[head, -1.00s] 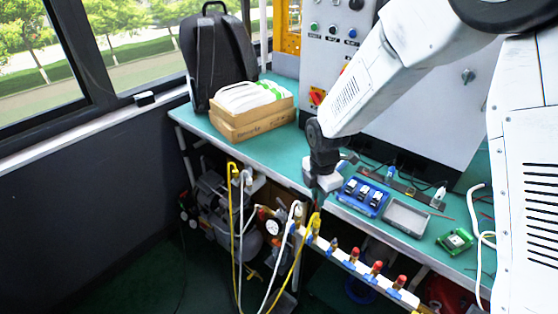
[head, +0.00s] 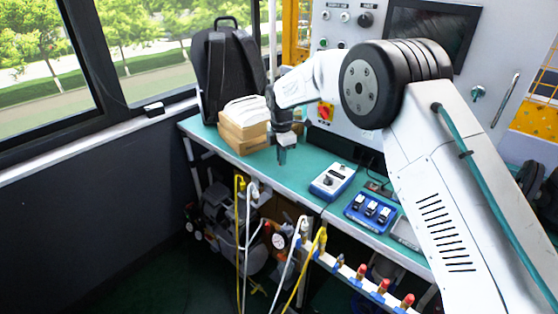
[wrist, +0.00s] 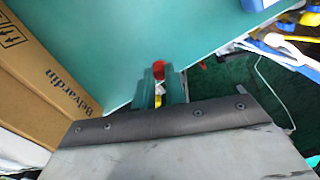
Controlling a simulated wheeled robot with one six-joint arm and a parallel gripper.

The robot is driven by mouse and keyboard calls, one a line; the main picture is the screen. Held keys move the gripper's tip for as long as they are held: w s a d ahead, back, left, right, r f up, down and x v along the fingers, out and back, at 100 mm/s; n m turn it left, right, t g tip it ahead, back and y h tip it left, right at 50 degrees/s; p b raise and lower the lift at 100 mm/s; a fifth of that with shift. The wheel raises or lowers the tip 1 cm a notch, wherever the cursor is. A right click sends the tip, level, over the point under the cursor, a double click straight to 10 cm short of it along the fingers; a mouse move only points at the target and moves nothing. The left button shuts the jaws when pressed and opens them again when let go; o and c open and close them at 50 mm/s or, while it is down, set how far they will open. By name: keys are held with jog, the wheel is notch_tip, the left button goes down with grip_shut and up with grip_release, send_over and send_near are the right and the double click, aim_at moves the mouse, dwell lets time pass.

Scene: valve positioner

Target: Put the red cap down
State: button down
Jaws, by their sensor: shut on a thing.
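The red cap (wrist: 159,67) shows in the wrist view between the tips of my gripper (wrist: 160,82), which is shut on it. A small yellow part shows just below the cap between the fingers. In the head view my gripper (head: 282,155) points down over the green bench top (head: 308,168), near its front edge and just right of the cardboard box. The cap cannot be made out there. In the wrist view the cap appears against the green bench surface (wrist: 160,25); its height above it is unclear.
A cardboard box (head: 243,136) with white packs stands left of my gripper, a black backpack (head: 225,70) behind it. A blue-and-white device (head: 332,181) and a blue tray (head: 358,213) lie to the right. A rail with red-capped fittings (head: 361,271) runs below the front edge.

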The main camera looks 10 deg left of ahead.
aim_at(279, 168)
jog(key=w, duration=0.2)
jog(key=w+a, duration=0.1)
jog(key=shift+f, duration=1.9)
jog(key=shift+f, duration=0.1)
jog(key=c, duration=1.5)
grip_release()
jog(key=shift+o, duration=0.2)
notch_tip(279, 168, up, 12)
